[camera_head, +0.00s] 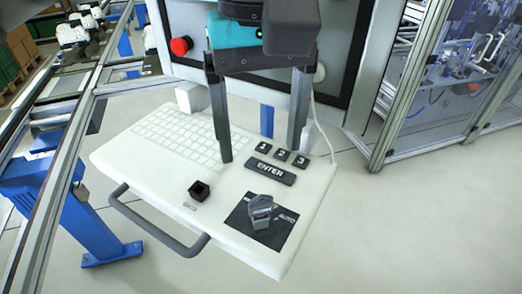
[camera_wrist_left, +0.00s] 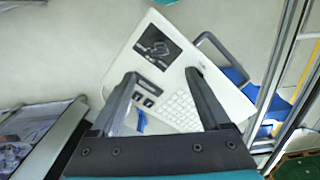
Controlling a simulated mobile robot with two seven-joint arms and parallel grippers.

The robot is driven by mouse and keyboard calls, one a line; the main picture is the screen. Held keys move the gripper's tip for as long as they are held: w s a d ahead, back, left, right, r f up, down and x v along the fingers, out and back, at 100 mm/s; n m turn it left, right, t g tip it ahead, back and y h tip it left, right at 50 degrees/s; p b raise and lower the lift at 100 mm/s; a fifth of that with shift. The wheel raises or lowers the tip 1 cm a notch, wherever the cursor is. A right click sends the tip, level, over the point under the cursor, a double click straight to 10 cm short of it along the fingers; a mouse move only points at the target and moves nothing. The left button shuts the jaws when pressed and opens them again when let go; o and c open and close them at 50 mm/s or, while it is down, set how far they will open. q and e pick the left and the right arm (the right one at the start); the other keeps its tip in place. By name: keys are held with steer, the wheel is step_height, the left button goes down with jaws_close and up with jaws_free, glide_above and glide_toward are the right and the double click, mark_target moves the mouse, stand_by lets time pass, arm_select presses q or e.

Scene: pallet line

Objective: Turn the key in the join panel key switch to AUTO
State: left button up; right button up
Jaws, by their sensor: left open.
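The key switch sits on a black plate (camera_head: 240,225) at the front right of the white join panel (camera_head: 150,185). Its grey key (camera_head: 261,211) stands up from the plate, with the word AUTO printed to its right. I cannot tell exactly which mark the key points to. The plate also shows in the wrist view (camera_wrist_left: 171,33), with the key (camera_wrist_left: 158,47) small on it. My left gripper (camera_head: 260,155) is open and empty, pointing down above the panel, behind the key and apart from it. Its two fingers also show in the wrist view (camera_wrist_left: 161,75). My right gripper is not in view.
A keyboard (camera_head: 182,137), number keys (camera_head: 282,155), an ENTER key (camera_head: 270,171) and a black square socket (camera_head: 199,191) are on the panel. A grey handle (camera_head: 160,232) runs along its front. A red button (camera_head: 180,46) is behind. Floor at right is clear.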

mark_target(257, 203)
arm_select(q)
step_height(257, 203, down, 15)
steer(key=shift+r+p, duration=0.1)
steer(key=shift+p, duration=0.85)
jaws_close()
steer(key=shift+a+m+b, duration=0.1)
steer(key=shift+m+b, duration=1.3)
steer(key=shift+m, duration=0.4)
steer(key=m+b, duration=0.3)
steer(key=m, duration=0.2)
steer(key=shift+a, duration=0.15)
steer(key=shift+m+b, duration=0.4)
steer(key=shift+m, duration=0.3)
